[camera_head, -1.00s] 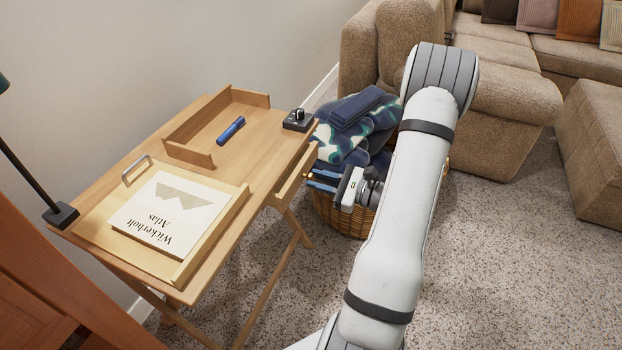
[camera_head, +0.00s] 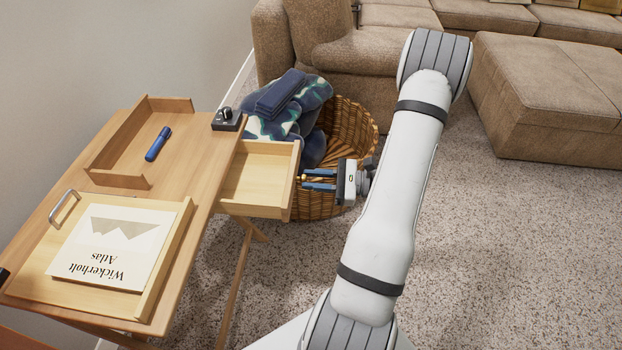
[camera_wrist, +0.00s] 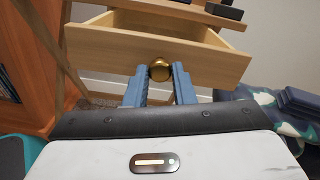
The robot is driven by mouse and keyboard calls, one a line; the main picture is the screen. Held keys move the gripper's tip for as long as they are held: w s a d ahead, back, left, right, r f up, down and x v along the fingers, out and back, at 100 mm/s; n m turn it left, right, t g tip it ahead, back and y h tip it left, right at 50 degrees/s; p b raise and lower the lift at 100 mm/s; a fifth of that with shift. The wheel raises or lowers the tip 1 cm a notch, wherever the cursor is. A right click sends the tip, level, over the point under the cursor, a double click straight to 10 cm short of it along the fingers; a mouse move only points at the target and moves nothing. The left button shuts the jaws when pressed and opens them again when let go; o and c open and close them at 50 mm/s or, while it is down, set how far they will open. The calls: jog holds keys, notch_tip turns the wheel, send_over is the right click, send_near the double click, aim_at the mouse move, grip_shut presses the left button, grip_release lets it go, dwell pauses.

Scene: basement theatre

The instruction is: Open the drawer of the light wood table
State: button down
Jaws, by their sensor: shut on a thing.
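The light wood table (camera_head: 192,165) stands at the left in the head view. Its drawer (camera_head: 262,172) is pulled well out on the right side, and its bare inside shows. The drawer also shows in the wrist view (camera_wrist: 110,54), with a round brass knob (camera_wrist: 159,69) on its front. My gripper (camera_head: 306,180) is at the drawer front, with its blue fingers (camera_wrist: 160,84) on either side of the knob, shut on it. In the head view the knob is small and mostly hidden by the fingers.
On the table are an open tray with a blue marker (camera_head: 158,144), a small black device (camera_head: 228,120) and a handled tray with a book (camera_head: 115,246). A wicker basket (camera_head: 348,128) with blankets stands close behind the drawer. A sofa and ottoman (camera_head: 550,95) are beyond; carpet at right is clear.

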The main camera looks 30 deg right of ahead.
jog(key=shift+w+d, duration=0.1)
jog(key=c, duration=1.2)
grip_release()
jog(key=p+v, duration=0.1)
jog(key=v, duration=0.6)
jog(key=shift+s+d+p, duration=0.2)
jog(key=shift+p, duration=0.1)
